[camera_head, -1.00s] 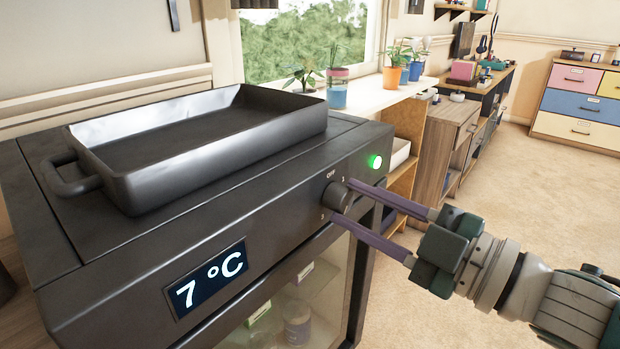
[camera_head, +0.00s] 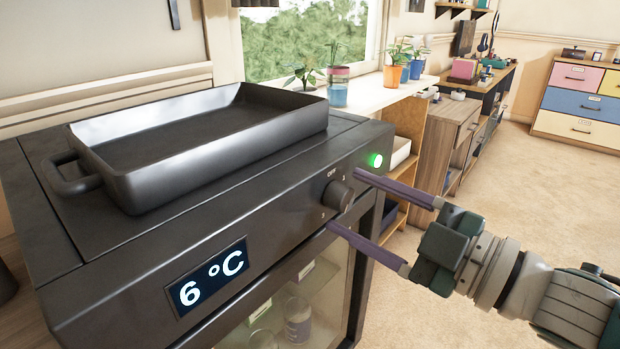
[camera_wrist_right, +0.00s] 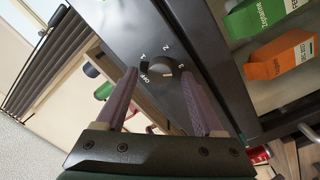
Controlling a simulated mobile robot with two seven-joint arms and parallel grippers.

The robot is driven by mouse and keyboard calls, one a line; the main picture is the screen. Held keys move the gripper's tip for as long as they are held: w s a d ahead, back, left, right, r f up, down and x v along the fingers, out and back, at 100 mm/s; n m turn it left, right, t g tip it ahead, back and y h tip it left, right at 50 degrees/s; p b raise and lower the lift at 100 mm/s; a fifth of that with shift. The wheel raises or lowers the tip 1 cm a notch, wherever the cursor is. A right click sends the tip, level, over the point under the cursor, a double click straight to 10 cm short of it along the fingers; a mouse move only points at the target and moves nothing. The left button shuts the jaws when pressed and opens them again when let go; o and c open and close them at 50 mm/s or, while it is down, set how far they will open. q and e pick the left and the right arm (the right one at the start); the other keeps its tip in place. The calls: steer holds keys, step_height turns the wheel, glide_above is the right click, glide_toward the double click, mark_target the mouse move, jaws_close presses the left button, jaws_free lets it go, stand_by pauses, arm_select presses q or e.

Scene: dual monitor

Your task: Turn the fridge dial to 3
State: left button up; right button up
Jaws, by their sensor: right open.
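The black fridge (camera_head: 285,222) has a round dark dial (camera_head: 339,196) on its front panel, with marks around it. The dial also shows in the right wrist view (camera_wrist_right: 160,71), with OFF, 1, 2 and 3 around it. I cannot tell for sure which mark it points to. The fridge display (camera_head: 207,278) reads 6 °C. My right gripper (camera_head: 345,198) is open, its two purple fingers on either side of the dial with gaps, one toward the upper right and one toward the lower left. My left gripper is not in view.
A black roasting tray (camera_head: 225,160) sits on top of the fridge. A green light (camera_head: 376,160) glows on the panel right of the dial. Below is the glass door with jars inside. A wooden shelf unit (camera_head: 410,135) stands beyond; the floor at right is clear.

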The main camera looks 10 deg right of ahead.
steer(key=v, duration=1)
steer(key=shift+p, duration=0.4)
